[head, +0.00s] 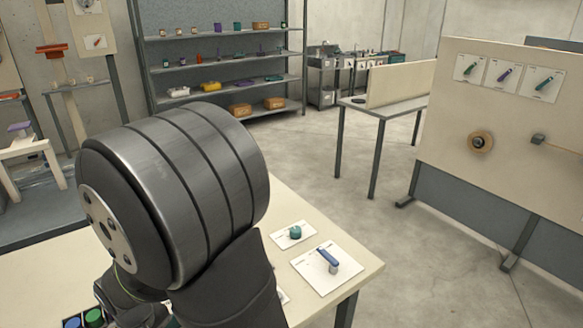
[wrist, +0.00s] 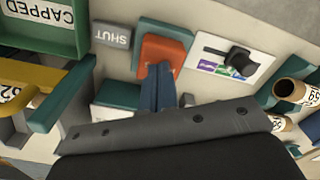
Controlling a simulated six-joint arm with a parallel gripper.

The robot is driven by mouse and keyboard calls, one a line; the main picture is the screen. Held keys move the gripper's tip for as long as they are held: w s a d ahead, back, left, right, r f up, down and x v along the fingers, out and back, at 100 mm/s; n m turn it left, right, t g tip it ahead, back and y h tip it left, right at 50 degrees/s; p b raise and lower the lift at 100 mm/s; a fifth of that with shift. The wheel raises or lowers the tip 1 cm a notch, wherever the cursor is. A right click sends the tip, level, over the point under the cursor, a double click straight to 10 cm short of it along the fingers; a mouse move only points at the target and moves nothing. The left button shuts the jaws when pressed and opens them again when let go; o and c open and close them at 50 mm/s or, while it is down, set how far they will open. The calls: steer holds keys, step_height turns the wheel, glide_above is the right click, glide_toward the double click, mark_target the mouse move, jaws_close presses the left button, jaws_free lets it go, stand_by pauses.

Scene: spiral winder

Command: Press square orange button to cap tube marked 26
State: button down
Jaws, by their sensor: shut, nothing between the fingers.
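In the wrist view the square orange button (wrist: 158,54) sits on a teal block (wrist: 173,34) fixed to a pale panel. My gripper (wrist: 158,70) is shut and empty. Its blue-grey fingertips overlap the lower part of the button; I cannot tell whether they touch or press it. Brown tubes (wrist: 293,94) show at the right edge, one with a label that seems to read 59. A yellow part (wrist: 40,78) at the left has a label partly hidden. I cannot make out a tube marked 26. In the head view my arm hides the gripper and the button.
A green tray (wrist: 50,36) labelled CAPPED is at upper left. A grey SHUT plate (wrist: 111,36) lies left of the button, a black knob (wrist: 241,60) on a coloured card right of it. In the head view a blue lever (head: 328,258) is on the table's right.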

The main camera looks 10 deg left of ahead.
steer(key=shift+f, duration=1.05)
steer(key=shift+r, duration=4.05)
steer(key=shift+f, duration=2.75)
steer(key=shift+r, duration=0.1)
